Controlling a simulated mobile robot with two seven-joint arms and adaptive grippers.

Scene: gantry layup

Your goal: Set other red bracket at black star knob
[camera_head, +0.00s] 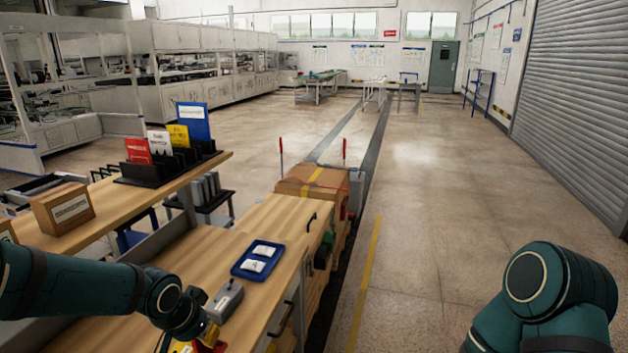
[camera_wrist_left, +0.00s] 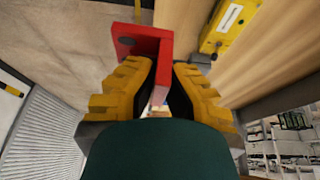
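My left gripper (camera_head: 205,338) is at the bottom of the head view, low over the near end of the wooden bench. In the left wrist view its yellow fingers (camera_wrist_left: 162,82) are closed on a red bracket (camera_wrist_left: 146,42). The bracket's upright part lies between the fingertips and its flange sticks out beyond them. In the head view the bracket (camera_head: 208,346) shows only as a small red patch at the bottom edge. I cannot clearly make out a black star knob in either view. My right gripper is outside both views.
On the wooden bench (camera_head: 215,250) are a blue tray (camera_head: 240,272) with white packets and a grey box (camera_head: 225,300). A yellow labelled box (camera_wrist_left: 227,27) is close to the gripper. A cardboard box (camera_head: 312,182) stands beyond the bench. The floor to the right is clear.

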